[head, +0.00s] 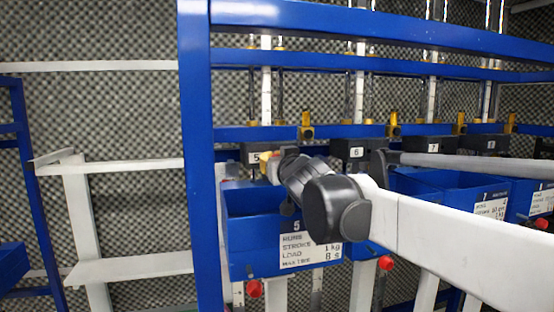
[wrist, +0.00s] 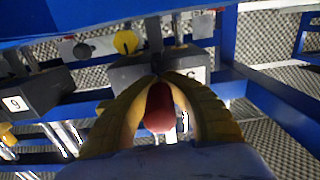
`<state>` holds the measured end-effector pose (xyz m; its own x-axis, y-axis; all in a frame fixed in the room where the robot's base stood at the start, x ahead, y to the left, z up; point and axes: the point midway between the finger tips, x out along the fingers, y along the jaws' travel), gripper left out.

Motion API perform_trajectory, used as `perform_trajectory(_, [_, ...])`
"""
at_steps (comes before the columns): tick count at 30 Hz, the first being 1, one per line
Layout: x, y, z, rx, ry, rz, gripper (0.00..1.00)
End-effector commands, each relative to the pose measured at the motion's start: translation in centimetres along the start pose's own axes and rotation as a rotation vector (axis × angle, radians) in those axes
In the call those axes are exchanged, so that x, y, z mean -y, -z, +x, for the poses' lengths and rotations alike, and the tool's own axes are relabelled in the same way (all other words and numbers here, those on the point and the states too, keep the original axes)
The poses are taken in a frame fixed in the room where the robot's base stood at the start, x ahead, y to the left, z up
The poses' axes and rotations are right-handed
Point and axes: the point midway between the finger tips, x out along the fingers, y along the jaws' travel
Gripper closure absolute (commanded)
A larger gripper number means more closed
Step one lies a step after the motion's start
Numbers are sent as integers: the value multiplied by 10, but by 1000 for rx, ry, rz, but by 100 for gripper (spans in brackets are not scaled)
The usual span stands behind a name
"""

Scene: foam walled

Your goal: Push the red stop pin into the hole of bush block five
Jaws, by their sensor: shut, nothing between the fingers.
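In the head view my gripper (head: 268,167) is at the dark bush block five (head: 251,150), partly hidden by my wrist. In the wrist view the yellow fingers of my gripper (wrist: 165,77) are closed at their tips against or just short of a grey block (wrist: 130,68), which seems to be block five. The red stop pin (wrist: 159,106) shows in the gap framed by the curved fingers. I cannot tell how deep it sits, and its hole is hidden.
Block six (head: 354,148) stands right of block five and shows inverted in the wrist view (wrist: 38,90). Below block five is a blue bin (head: 245,240) with a label. A blue post (head: 202,170) stands close left. Red knobs (head: 254,288) hang under the bins.

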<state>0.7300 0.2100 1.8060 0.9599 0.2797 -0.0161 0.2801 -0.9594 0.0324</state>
Motion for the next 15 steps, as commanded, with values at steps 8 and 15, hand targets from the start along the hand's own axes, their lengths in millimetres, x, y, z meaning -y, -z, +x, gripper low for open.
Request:
perform_trajectory(8, [0,0,3,-1,0,0,69])
perform_trajectory(15, [0,0,2,0,0,0,69])
